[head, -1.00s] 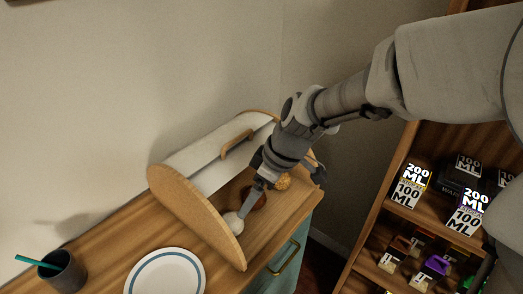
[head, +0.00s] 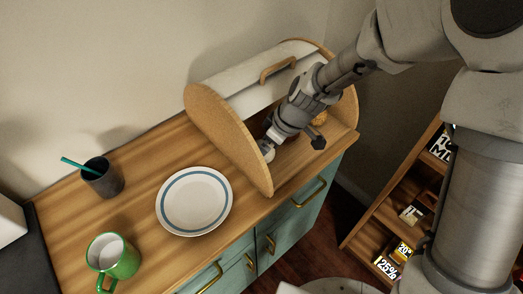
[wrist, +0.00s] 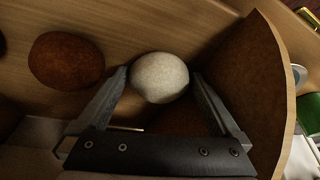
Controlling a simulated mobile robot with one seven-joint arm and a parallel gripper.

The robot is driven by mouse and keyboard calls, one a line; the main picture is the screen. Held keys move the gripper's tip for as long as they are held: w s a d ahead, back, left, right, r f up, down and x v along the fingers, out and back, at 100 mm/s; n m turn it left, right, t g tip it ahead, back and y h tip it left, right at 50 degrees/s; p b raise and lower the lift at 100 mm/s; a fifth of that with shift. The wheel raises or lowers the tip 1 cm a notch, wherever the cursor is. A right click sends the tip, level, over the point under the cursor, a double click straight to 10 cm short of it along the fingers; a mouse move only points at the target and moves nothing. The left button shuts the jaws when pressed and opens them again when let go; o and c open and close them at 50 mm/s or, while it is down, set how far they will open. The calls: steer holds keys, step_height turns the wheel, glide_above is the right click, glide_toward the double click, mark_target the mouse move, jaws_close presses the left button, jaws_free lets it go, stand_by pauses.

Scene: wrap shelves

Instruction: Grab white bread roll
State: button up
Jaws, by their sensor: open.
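The white bread roll (wrist: 160,77) lies inside the open bread box, near its left side panel. It shows in the head view (head: 267,151) as a small pale shape at the tip of my gripper. In the wrist view my gripper (wrist: 160,90) is open, with one finger on each side of the roll. I cannot tell whether the fingers touch it. A dark brown roll (wrist: 66,60) lies to the left of the white one in the wrist view. Another brown surface shows below the white roll, partly hidden by my gripper.
The bread box side panel (head: 228,140) stands close beside my gripper. The raised lid (head: 245,92) is behind it. A blue-rimmed plate (head: 194,201), a green mug (head: 112,257) and a dark cup (head: 102,178) are on the counter.

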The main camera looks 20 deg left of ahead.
steer(key=shift+c, duration=0.3)
steer(key=c, duration=1)
